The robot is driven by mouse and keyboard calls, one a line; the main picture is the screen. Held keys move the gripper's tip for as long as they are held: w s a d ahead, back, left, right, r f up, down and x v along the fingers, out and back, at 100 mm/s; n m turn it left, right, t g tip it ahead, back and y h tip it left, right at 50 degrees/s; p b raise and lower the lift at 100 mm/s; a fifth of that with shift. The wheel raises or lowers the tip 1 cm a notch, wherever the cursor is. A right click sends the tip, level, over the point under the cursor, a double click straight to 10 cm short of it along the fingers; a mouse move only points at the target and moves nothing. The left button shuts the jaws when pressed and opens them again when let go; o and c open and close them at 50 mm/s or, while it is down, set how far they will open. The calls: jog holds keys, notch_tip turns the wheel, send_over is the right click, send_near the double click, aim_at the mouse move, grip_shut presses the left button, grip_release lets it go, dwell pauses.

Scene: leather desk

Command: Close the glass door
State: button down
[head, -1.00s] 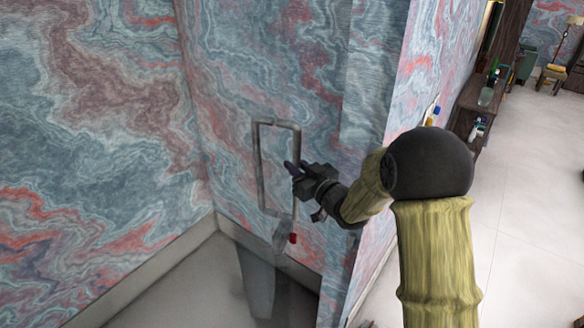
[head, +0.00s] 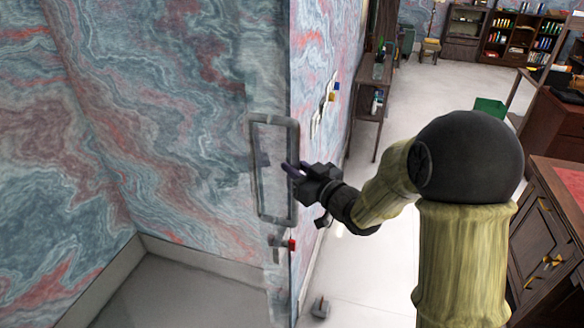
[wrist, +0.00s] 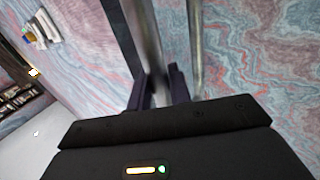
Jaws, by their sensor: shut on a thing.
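The glass door (head: 265,75) is see-through, so its outline is hard to make out against the marbled wall. Its long rectangular metal handle (head: 293,200) stands upright in the head view. A small lock fitting with a red part (head: 290,245) is below the handle. My gripper (head: 291,171) is at the handle's right bar, about mid-height, and shut on it. In the wrist view, my gripper's dark fingers (wrist: 160,88) are on either side of a metal handle bar (wrist: 144,35). A second bar runs beside it. How far the door stands from its frame cannot be told.
Marbled walls (head: 160,110) and a pale floor (head: 190,295) lie to the left. Past the wall corner are a narrow shelf table (head: 368,100) and a wooden cabinet (head: 545,235) on the right.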

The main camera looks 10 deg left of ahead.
jog(key=shift+d+f+h, duration=0.25)
jog(key=shift+d+h, duration=0.05)
jog(key=shift+d, duration=0.25)
jog(key=c, duration=1.7)
grip_release()
jog(key=o, duration=0.4)
jog(key=shift+d, duration=0.3)
jog(key=shift+c, duration=0.2)
jog(key=b+v, duration=0.5)
jog(key=v, duration=1.2)
jog(key=shift+s+f, duration=0.2)
jog(key=shift+s, duration=0.1)
jog(key=shift+a, duration=0.15)
